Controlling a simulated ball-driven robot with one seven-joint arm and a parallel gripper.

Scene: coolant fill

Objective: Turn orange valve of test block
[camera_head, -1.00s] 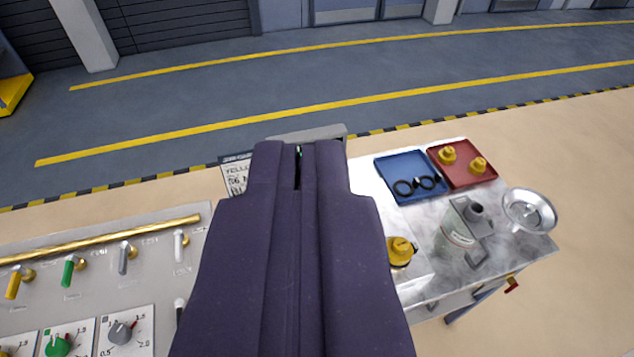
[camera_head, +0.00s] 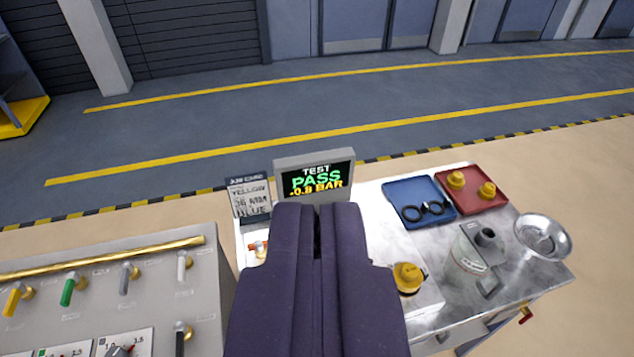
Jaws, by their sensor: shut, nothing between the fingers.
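My gripper (camera_head: 317,215) is dark purple, shut and empty, and fills the lower middle of the view. The white test block (camera_head: 376,216) is largely hidden behind my gripper. A yellow cap (camera_head: 408,277) sits to the right of my fingers.
A card (camera_head: 249,199) reading "YELLOW" and "BLUE" stands left of the display. A valve panel (camera_head: 150,290) is at left. A blue tray (camera_head: 407,188) with black rings, a red tray (camera_head: 465,207) with yellow caps, a grey jug (camera_head: 462,262) and a metal bowl (camera_head: 543,236) stand right.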

